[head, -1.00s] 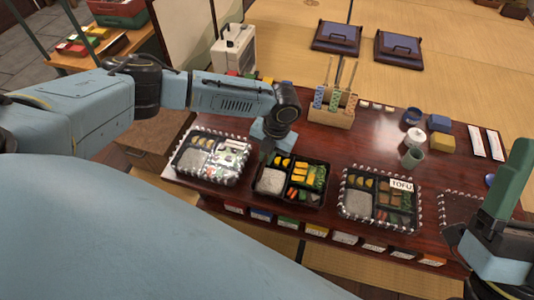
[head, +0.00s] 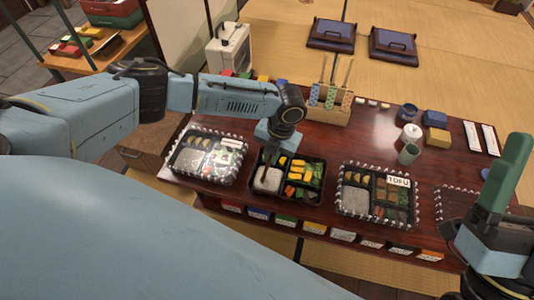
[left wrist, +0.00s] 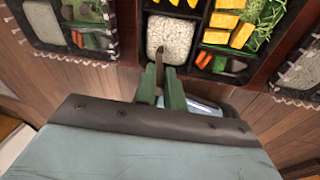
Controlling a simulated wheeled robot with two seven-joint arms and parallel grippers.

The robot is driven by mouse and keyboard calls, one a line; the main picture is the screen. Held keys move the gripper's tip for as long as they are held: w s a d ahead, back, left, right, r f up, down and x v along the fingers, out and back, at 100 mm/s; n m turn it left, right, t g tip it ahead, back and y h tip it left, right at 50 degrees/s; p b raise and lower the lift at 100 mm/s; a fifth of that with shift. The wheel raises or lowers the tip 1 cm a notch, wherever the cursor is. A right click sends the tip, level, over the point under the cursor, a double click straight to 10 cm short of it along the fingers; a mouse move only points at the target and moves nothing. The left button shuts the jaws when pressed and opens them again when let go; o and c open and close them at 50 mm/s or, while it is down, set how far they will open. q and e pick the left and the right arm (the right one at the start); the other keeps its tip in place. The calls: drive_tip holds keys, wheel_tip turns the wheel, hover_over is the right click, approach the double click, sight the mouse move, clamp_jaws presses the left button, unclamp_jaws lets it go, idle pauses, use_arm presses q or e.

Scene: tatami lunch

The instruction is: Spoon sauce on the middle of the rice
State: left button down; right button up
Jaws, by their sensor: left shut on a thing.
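The middle black bento box (head: 289,201) is open, with pale rice (head: 268,180) in its left front compartment. The rice (left wrist: 170,38) also shows in the left wrist view. My left gripper (head: 268,158) is above the rice side of this box, pointing down. In the left wrist view the green fingers (left wrist: 162,88) are shut on a thin brown utensil (left wrist: 160,58), likely the spoon, whose end is over the near edge of the rice. I cannot tell whether it touches the rice or carries sauce. My right gripper (head: 506,185) is at the right edge, its opening unclear.
Lidded boxes stand left (head: 206,158) and right (head: 377,197) of the middle box, the right one labelled tofu. A wooden holder with patterned sticks (head: 328,112) stands behind. A green cup (head: 409,154) and white pot (head: 411,134) are further right. Coloured labels line the table's front edge.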

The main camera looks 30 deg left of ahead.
use_arm(q)
drive_tip(key=shift+d, duration=0.15)
drive_tip(key=shift+w+d, duration=0.2)
drive_tip(key=shift+d, duration=0.3)
drive_tip(key=shift+w+d, duration=0.2)
drive_tip(key=shift+d, duration=0.25)
drive_tip(key=shift+w+d+b, duration=0.15)
drive_tip(key=shift+w+d, duration=0.05)
drive_tip(key=shift+d, duration=0.35)
drive_tip(key=shift+w+d+b, duration=0.15)
drive_tip(key=shift+d, duration=0.35)
drive_tip(key=shift+w+a+p, duration=0.1)
drive_tip(key=shift+w+p, duration=0.15)
drive_tip(key=shift+p, duration=0.1)
drive_tip(key=shift+w+f, duration=0.1)
drive_tip(key=shift+w, duration=0.1)
idle(0.4)
drive_tip(key=shift+a, duration=0.1)
drive_tip(key=shift+s+a+p, duration=0.25)
drive_tip(key=shift+a+p, duration=0.5)
drive_tip(key=shift+a, duration=0.25)
